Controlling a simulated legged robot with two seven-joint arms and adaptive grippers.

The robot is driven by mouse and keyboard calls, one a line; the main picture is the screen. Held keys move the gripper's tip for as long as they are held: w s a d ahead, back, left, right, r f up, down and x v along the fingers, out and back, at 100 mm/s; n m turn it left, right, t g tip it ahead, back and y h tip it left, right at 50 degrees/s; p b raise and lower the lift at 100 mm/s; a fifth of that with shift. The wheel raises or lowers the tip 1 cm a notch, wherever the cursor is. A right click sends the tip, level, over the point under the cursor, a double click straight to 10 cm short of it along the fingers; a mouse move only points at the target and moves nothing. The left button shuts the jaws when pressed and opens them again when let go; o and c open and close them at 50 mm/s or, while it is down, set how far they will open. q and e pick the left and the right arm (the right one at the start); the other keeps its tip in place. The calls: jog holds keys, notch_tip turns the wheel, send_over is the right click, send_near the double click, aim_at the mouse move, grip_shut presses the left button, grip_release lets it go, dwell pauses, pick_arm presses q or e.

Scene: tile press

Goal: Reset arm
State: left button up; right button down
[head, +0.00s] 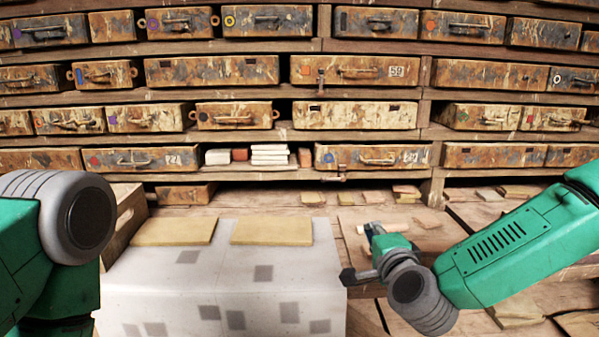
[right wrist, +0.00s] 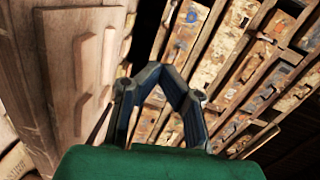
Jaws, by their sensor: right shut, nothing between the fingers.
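My right gripper (head: 374,231) is at the right of the work surface in the head view, beyond the bent green wrist, and looks small there. In the right wrist view, the right gripper (right wrist: 160,70) has its two blue-grey fingers meeting at the tips, with nothing between them. It is over the bench side, with the drawer wall behind it at a tilt. My left arm shows only as a green link and grey joint at the left edge of the head view. The left gripper is out of the picture.
A pale sheet (head: 170,285) with grey squares covers the bench front, with two tan boards (head: 172,231) (head: 271,231) at its back edge. A wooden box (head: 128,222) stands at left. Worn drawers (head: 376,155) fill the back wall. Small tiles (head: 406,190) lie on the bench.

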jog(key=s+d+f+n+g+y, duration=0.1)
jog(key=s+f+n+g, duration=0.4)
jog(key=s+f, duration=0.65)
jog(key=s+f+n+g, duration=0.45)
jog(key=s+f, duration=0.45)
jog(key=f, duration=0.5)
jog(key=s+d+f+n+g+h, duration=0.1)
jog(key=s+d+f+n+g, duration=0.2)
jog(key=s+d, duration=0.3)
jog(key=s+d+f+n+g+h, duration=0.1)
jog(key=s+d+f+n+g, duration=0.2)
jog(key=s+d, duration=0.4)
jog(key=s, duration=0.7)
jog(key=shift+s+f+n+g+h, duration=0.3)
jog(key=shift+s+n+g+h, duration=0.05)
jog(key=shift+s+h, duration=0.05)
jog(key=shift+w+a, duration=0.1)
